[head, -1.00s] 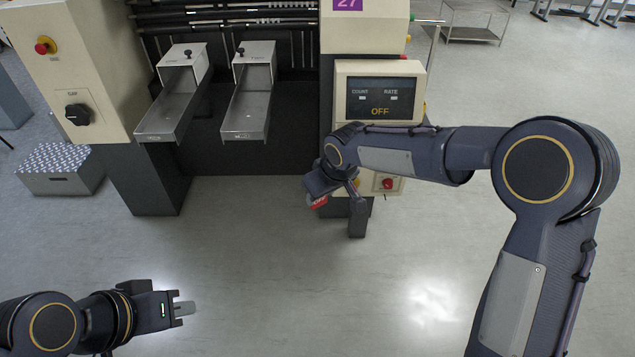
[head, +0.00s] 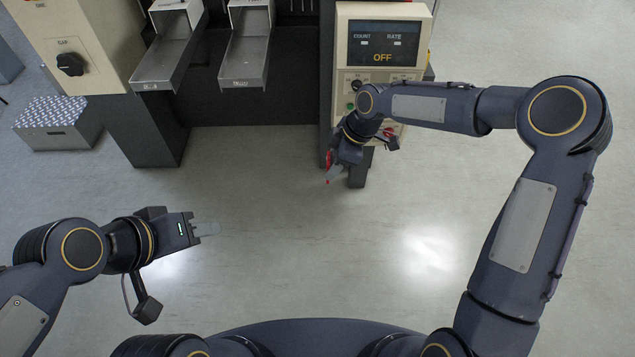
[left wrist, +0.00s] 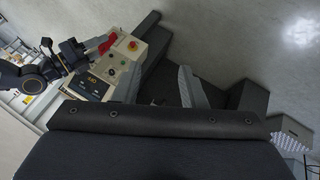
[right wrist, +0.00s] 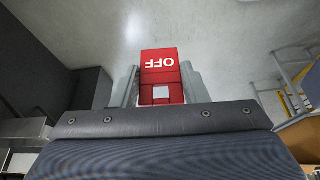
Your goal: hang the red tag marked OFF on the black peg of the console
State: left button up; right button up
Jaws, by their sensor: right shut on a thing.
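The red tag (right wrist: 158,62) is held between the fingers of my right gripper (right wrist: 160,88), with OFF reading upside down in the right wrist view. In the head view my right gripper (head: 335,172) points down in front of the console's lower part, and only red edges of the tag (head: 328,180) show. The console (head: 383,45) has a dark display reading OFF. I cannot make out its black peg in any view. The tag (left wrist: 107,43) also shows in the left wrist view beside the console (left wrist: 115,68).
Two metal trays (head: 245,62) jut from the machine left of the console. A beige cabinet (head: 85,35) with a black knob (head: 70,64) stands at far left, near a patterned step (head: 60,115). The floor between my arms is clear.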

pick_arm(q)
jog(key=o, duration=0.7)
jog(key=w+d+f+n+t+h, duration=0.1)
jog(key=w+d+n, duration=0.1)
jog(key=w+d, duration=0.3)
jog(key=w, duration=0.2)
jog(key=shift+w+d+f+n, duration=0.3)
jog(key=shift+w+d+n, duration=0.05)
jog(key=shift+n, duration=0.05)
jog(key=o, duration=0.6)
jog(key=w+d+f+n+t, duration=0.2)
jog(key=w+d+n, duration=0.1)
jog(key=w+d, duration=0.1)
jog(key=shift+w+d+f, duration=0.25)
jog(key=shift+w+d, duration=0.05)
jog(key=shift+d, duration=0.45)
jog(key=n+t, duration=0.4)
jog(key=n, duration=0.3)
send_near(328, 168)
jog(key=f+x, duration=0.1)
jog(key=x, duration=0.9)
jog(key=shift+w+a+f+y, duration=0.2)
jog(key=shift+w+f+y, duration=0.05)
jog(key=shift+f+y, duration=0.15)
jog(key=shift+c, duration=0.3)
jog(key=shift+r, duration=0.1)
jog(key=c, duration=0.9)
jog(key=shift+c, duration=0.2)
pick_arm(e)
jog(key=o, duration=1)
